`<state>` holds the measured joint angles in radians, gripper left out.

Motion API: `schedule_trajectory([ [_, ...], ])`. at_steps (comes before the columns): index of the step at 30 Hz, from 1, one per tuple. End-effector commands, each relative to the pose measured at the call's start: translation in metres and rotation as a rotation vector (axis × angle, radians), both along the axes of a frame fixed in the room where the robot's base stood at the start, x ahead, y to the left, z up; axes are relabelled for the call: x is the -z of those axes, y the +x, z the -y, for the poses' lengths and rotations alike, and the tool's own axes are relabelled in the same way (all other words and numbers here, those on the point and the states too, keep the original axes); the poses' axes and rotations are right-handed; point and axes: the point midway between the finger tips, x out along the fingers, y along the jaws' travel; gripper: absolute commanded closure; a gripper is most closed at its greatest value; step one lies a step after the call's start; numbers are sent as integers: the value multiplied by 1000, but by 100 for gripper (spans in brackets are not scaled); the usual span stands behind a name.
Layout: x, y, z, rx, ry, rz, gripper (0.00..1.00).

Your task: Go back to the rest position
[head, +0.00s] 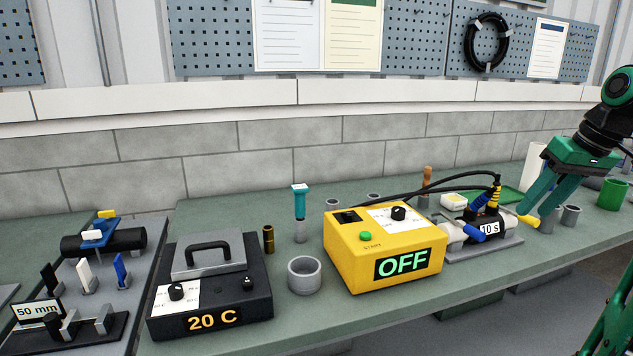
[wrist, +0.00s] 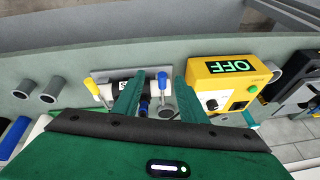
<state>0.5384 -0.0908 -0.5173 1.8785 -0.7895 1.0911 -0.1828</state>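My gripper (head: 537,208) is at the right in the head view, green and pointing down, close to a clamp fixture with a grey base plate (head: 487,247). In the wrist view my gripper (wrist: 158,84) has its two green fingers apart, with nothing visibly held between them. The fixture carries a "10 s" display (head: 489,229), a blue lever (head: 470,233) and a yellow lever (head: 528,220). In the wrist view the blue lever (wrist: 162,78) shows between the fingers and the yellow lever (wrist: 92,87) to their left. I cannot tell whether a finger touches the fixture.
A yellow box (head: 350,258) reading "OFF" stands left of the fixture, with black cables (head: 430,186) running to it. Further left are a grey ring (head: 304,275) and a black "20 C" box (head: 210,300). Grey cups (head: 571,216) and a green cup (head: 612,194) stand at right.

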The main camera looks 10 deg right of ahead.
Motion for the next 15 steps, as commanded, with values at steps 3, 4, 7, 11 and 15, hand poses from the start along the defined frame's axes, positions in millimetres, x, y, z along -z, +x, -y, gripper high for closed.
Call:
schedule_trajectory([
  [3, 12, -6, -20, 43, 30, -19, 62],
  [4, 16, -8, -26, 54, 37, -25, 62],
  [7, 30, -14, -47, 94, 61, -53, 62],
  [11, 56, -29, -82, 154, 89, -108, 62],
  [15, 98, -66, -131, 242, 100, -208, 62],
])
